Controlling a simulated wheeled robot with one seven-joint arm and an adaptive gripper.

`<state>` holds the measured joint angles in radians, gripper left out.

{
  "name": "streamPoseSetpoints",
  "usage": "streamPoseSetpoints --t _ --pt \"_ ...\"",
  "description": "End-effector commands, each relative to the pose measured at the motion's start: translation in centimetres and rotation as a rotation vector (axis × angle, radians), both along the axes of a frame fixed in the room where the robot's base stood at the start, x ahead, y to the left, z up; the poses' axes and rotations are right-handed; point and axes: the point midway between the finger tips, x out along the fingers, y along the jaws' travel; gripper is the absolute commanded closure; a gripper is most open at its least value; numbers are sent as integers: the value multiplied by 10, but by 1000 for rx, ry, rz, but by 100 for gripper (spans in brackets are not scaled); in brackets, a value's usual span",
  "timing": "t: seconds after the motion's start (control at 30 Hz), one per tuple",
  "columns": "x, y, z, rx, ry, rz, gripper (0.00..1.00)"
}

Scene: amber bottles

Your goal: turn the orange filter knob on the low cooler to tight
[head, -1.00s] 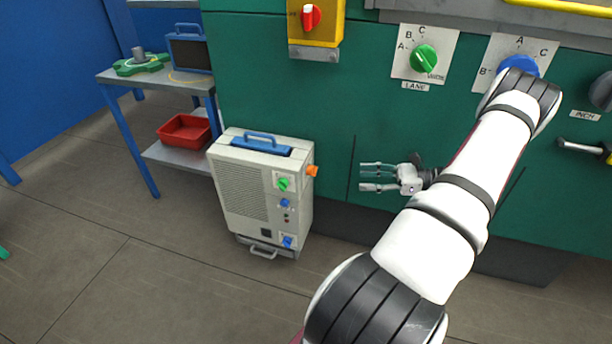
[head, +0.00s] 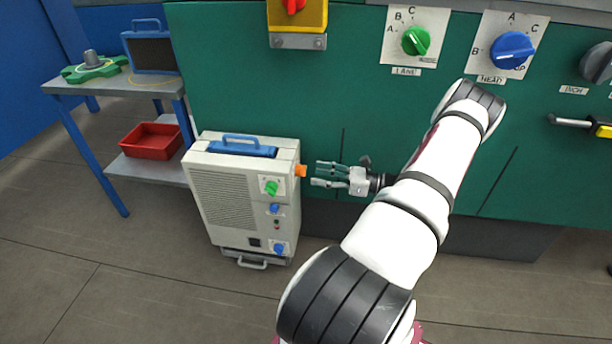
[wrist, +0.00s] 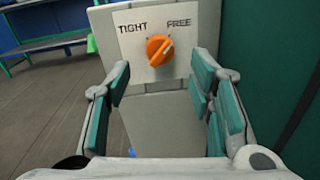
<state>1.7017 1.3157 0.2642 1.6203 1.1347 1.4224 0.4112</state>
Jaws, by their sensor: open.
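The low cooler (head: 226,203) is a pale box with a blue handle, standing on the floor against the green machine. Its orange filter knob (head: 301,170) sticks out of its right side near the top. In the wrist view the orange knob (wrist: 159,50) sits on a white plate marked TIGHT at left and FREE at right. Its light pointer line leans up and right, toward FREE. My gripper (head: 317,175) is open and empty, just right of the knob, with its fingers toward it. In the wrist view the gripper (wrist: 160,95) has its fingers either side, short of the knob.
The green machine (head: 250,90) stands close behind my gripper, with a green knob (head: 416,41) and a blue knob (head: 512,50) above. A blue-legged bench (head: 110,85) with a red tray (head: 151,141) is at left. The floor in front of the cooler is clear.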

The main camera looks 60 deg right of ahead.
Motion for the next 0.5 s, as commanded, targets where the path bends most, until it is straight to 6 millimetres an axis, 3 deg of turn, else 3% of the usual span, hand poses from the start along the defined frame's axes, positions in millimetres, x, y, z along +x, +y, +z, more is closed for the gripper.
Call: streamPoseSetpoints --t 0.2,0.5 --pt "32 11 -1 -2 -1 0 51" --pt "47 15 0 -1 1 -1 51"
